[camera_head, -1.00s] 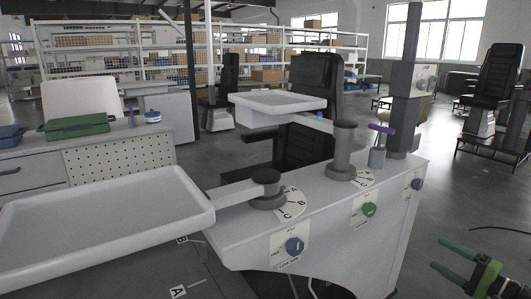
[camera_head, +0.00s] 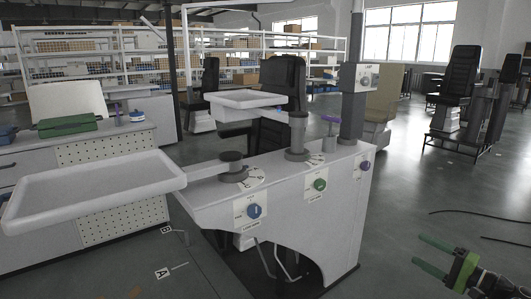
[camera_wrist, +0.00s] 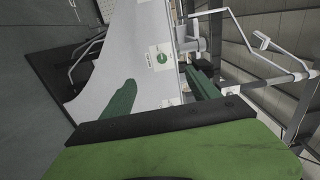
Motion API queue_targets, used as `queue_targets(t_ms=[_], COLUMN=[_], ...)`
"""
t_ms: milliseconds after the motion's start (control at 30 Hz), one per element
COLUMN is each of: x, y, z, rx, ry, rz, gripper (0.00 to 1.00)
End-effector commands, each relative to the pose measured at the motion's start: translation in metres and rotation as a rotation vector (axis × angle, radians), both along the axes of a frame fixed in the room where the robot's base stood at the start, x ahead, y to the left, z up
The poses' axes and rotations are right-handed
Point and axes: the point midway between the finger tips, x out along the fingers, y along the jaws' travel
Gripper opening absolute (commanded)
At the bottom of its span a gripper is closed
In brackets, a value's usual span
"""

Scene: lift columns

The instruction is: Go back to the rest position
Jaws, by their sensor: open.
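My gripper (camera_head: 432,256) is at the lower right of the head view, with two green fingers spread apart and nothing between them. It is well clear to the right of the white lift console (camera_head: 290,210). In the wrist view the green fingers (camera_wrist: 160,90) are apart, with the console's white side and a green knob plate (camera_wrist: 161,57) beyond them. The console front carries a blue knob (camera_head: 254,211), a green knob (camera_head: 320,184) and a purple knob (camera_head: 365,165).
A large white tray (camera_head: 90,208) sticks out left of the console and a smaller tray (camera_head: 245,108) stands behind. A white cabinet (camera_head: 110,170) with a green case (camera_head: 69,125) is at the left. Cables (camera_head: 480,217) lie on the floor at right. Floor between gripper and console is open.

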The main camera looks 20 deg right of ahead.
Motion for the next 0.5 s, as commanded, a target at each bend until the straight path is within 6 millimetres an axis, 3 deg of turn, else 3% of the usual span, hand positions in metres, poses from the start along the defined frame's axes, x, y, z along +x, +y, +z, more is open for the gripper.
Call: queue_targets(t_ms=[267, 500], x=[0.053, 0.116], y=[0.041, 0.103], z=[0.0, 0.001], rx=[-0.001, -0.002], ry=[0.0, 0.0], rz=[0.11, 0.255], gripper=[0.7, 0.7])
